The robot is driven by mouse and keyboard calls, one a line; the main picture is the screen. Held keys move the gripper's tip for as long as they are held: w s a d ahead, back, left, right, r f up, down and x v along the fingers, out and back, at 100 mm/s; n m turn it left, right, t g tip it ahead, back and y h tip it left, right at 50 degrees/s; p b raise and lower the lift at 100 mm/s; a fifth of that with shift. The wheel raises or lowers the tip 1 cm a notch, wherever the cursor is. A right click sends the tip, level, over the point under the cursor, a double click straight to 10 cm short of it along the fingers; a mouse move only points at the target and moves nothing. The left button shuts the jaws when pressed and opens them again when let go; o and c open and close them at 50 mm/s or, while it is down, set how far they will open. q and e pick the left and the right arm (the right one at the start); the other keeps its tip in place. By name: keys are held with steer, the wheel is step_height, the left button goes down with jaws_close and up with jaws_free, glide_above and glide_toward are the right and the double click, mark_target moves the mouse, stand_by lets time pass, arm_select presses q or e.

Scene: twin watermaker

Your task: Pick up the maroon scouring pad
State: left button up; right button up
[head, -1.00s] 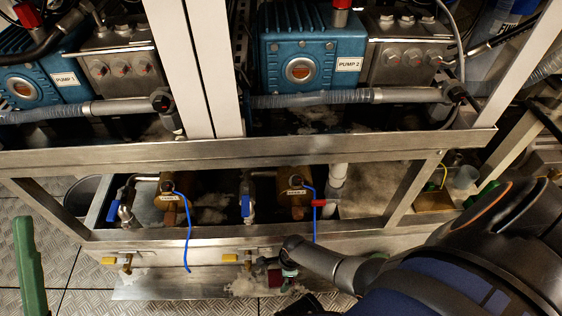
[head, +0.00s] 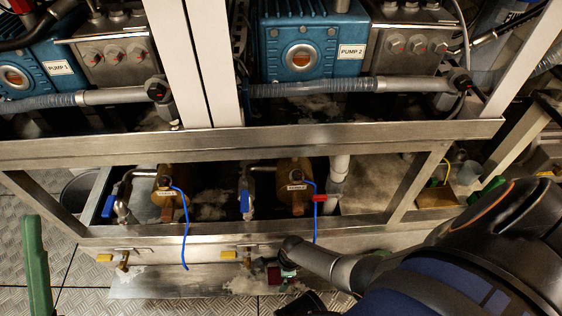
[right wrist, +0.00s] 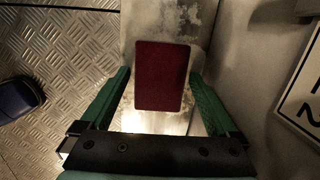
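The maroon scouring pad (right wrist: 163,76) is a flat dark red rectangle in the right wrist view, over a pale, worn metal ledge. My right gripper (right wrist: 157,74) is open, with its green fingers on either side of the pad. The right finger looks very near the pad's edge; the left one has a wider gap. I cannot tell the height between fingers and pad. In the head view the pad is a small maroon patch (head: 274,276), partly hidden by my right arm. One green finger of my left gripper (head: 38,265) shows at the lower left.
The steel ledge (head: 180,280) runs below a metal frame (head: 250,146) holding pumps. Brass valves (head: 123,260) with yellow handles and a hanging blue cable (head: 186,235) are close to it. In the right wrist view, chequered floor plate (right wrist: 65,60) lies left and a panel (right wrist: 255,90) stands right.

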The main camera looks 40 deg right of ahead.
steer(key=c, duration=1.2)
steer(key=shift+o, duration=0.2)
steer(key=shift+r+p, duration=0.4)
steer(key=shift+r, duration=0.1)
arm_select(q)
step_height(320, 180, up, 12)
steer(key=f+m+p, duration=0.1)
steer(key=p, duration=0.9)
steer(key=w+a+f+n+g+y+p, duration=0.1)
steer(key=w+f+n+y, duration=0.1)
steer(key=f, duration=0.5)
steer(key=w+a+f+n+g+y+p, duration=0.1)
steer(key=w+f+n+g+y, duration=0.1)
steer(key=f+y, duration=0.3)
steer(key=w+a+f+n+g+y+p, duration=0.1)
steer(key=w+f+n+g+y, duration=0.1)
steer(key=f, duration=0.6)
steer(key=shift+w+f+n+y, duration=0.35)
steer(key=shift+n+y, duration=0.35)
steer(key=shift+n, duration=0.5)
arm_select(e)
step_height(320, 180, up, 17)
steer(key=shift+r, duration=0.2)
